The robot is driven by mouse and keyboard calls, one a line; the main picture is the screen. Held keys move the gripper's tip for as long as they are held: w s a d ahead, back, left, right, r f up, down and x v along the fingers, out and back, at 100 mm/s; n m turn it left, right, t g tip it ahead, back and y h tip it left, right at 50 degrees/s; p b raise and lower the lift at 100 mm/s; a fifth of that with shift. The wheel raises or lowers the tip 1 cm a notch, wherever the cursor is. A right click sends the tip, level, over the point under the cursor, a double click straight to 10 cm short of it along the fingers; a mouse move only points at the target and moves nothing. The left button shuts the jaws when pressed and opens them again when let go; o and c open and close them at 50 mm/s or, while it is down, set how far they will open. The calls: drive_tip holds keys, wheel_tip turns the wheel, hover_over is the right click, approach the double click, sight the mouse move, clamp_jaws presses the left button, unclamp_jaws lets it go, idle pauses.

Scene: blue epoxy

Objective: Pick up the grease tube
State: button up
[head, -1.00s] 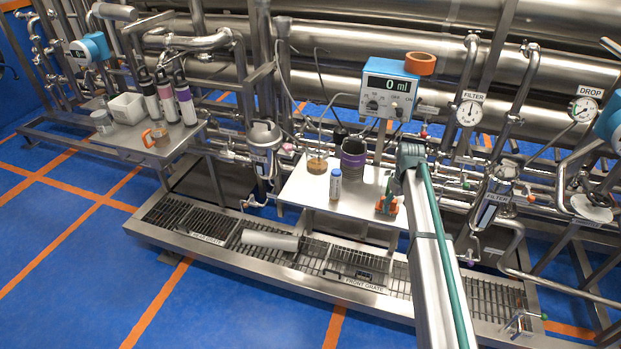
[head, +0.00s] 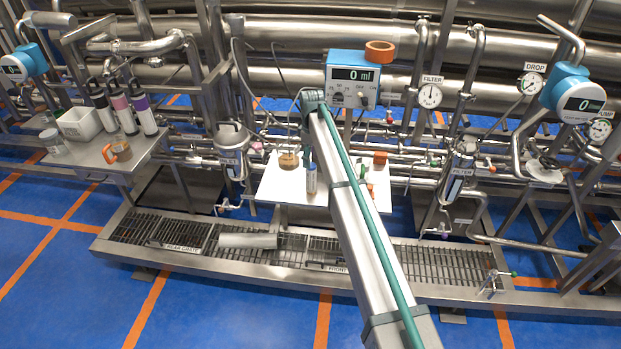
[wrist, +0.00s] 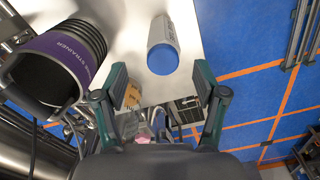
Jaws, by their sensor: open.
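A pale grey tube with a blue cap, which looks like the grease tube (head: 311,180), stands on the small white table (head: 275,190), just left of my arm in the head view. In the wrist view the tube (wrist: 162,38) lies ahead of the fingers, with its blue cap towards me. My gripper (wrist: 160,86) is open, with one finger on each side of the picture. Nothing is between the fingertips, and the tube is apart from them. The gripper does not show clearly in the head view, where my arm covers part of the table.
A black strainer with a purple band (wrist: 62,62) stands close left of the left finger. A brown-topped jar (head: 288,161) stands behind the tube. A display box (head: 352,80) carries an orange roll (head: 380,52). Pipes fill the back; grating (head: 247,240) lies in front.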

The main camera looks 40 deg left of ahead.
sight(311, 170)
drive_tip(key=shift+s+f+p, duration=0.2)
drive_tip(key=shift+f+p, duration=1.05)
drive_tip(key=shift+f, duration=2)
drive_tip(key=c, duration=1.2)
drive_tip(key=shift+r, duration=0.15)
